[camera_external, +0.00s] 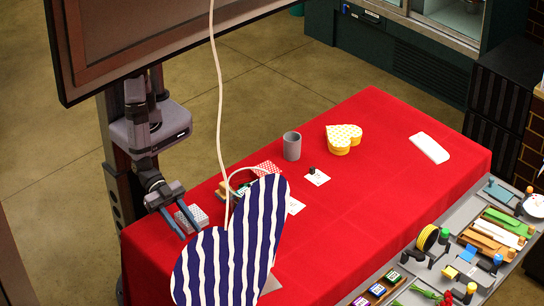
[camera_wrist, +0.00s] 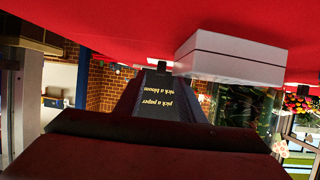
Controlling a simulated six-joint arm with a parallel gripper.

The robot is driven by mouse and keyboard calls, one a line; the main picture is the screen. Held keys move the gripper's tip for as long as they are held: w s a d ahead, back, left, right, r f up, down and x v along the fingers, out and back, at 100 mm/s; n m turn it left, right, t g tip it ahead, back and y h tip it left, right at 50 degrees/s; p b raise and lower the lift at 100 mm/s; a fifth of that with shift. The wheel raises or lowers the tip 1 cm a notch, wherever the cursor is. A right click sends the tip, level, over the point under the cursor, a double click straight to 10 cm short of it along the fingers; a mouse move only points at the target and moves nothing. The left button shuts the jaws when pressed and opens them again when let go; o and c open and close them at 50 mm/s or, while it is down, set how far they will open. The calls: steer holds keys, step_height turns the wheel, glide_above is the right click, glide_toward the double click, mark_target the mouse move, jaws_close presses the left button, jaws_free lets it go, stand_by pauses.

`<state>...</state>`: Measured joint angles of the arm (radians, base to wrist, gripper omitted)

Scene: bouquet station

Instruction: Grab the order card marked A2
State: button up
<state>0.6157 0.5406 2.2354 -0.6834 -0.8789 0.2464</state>
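My gripper (camera_external: 190,232) is at the left end of the red table, its two fingers apart. A small pale box with a grey patterned top (camera_external: 192,216) is by the fingers; I cannot tell whether they touch it. A white box (camera_wrist: 235,57) shows close up in the wrist view. One white card (camera_external: 317,177) lies mid-table with a small black object on it. Another white card (camera_external: 295,206) is partly hidden behind the striped heart, and a pale flat piece (camera_external: 271,284) shows lower down beside it. No A2 mark is legible.
A large blue-and-white striped heart (camera_external: 235,245) on a cord blocks the table's front left. A grey cup (camera_external: 292,146), yellow heart box (camera_external: 343,138), white slab (camera_external: 430,148) and red patterned box (camera_external: 266,169) stand on the red table (camera_external: 400,190). The table's right half is mostly clear.

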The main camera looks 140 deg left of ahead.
mark_target(194, 250)
steer(key=shift+p+x, duration=1.1)
steer(key=shift+x, duration=1.65)
steer(key=shift+a, duration=0.15)
jaws_close()
